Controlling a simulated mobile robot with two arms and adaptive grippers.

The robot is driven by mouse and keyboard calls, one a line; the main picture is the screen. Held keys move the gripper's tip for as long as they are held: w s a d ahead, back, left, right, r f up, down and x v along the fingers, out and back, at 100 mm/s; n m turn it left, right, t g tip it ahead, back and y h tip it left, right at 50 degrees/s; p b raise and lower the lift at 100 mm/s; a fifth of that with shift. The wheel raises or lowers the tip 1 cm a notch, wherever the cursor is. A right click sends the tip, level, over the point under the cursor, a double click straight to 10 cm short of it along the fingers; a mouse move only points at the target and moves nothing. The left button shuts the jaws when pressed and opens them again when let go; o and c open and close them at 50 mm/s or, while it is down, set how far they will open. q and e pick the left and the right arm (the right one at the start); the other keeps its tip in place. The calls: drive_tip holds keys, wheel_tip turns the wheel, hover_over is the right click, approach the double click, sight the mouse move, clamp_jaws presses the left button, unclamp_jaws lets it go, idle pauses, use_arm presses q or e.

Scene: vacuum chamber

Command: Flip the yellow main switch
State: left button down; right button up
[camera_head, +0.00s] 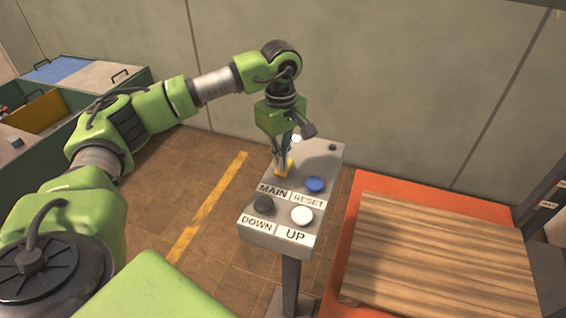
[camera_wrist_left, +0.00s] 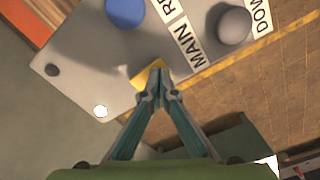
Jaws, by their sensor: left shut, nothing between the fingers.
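The yellow main switch (camera_head: 284,168) is on the grey control panel (camera_head: 322,160), just above the MAIN label. My left gripper (camera_head: 282,160) points down at it, with its shut fingertips at the switch. In the left wrist view the fingertips (camera_wrist_left: 157,78) are together and empty, and they partly cover the yellow switch (camera_wrist_left: 146,76). They seem to touch it or hover just over it; I cannot tell which. My right gripper is not in view.
An orange platform with wooden boards (camera_head: 440,250) stands to the right. Green bins (camera_head: 75,95) stand at the back left.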

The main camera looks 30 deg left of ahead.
use_arm(q)
drive_tip(key=shift+r+p, duration=1.65)
drive_tip(key=shift+r, duration=1.4)
drive_tip(key=shift+f, duration=0.1)
